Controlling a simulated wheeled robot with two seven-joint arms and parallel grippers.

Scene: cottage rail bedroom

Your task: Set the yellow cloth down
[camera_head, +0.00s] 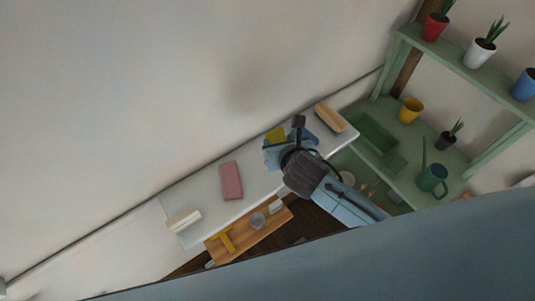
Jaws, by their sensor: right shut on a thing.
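The yellow cloth (275,134) shows as a small patch at the far left side of my right gripper (281,143). My right arm comes in from the lower right, and its gripper is shut on the cloth. The gripper is over the right half of a long white shelf top (258,189). The gripper hides much of the cloth, and I cannot tell whether the cloth touches the surface. My left gripper is not in view.
A pink folded cloth (231,181) lies mid-surface, a cream block (183,220) at the left end, a tan block (330,117) at the right end. Green shelving (402,140) with pots and a watering can (432,178) stands right.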

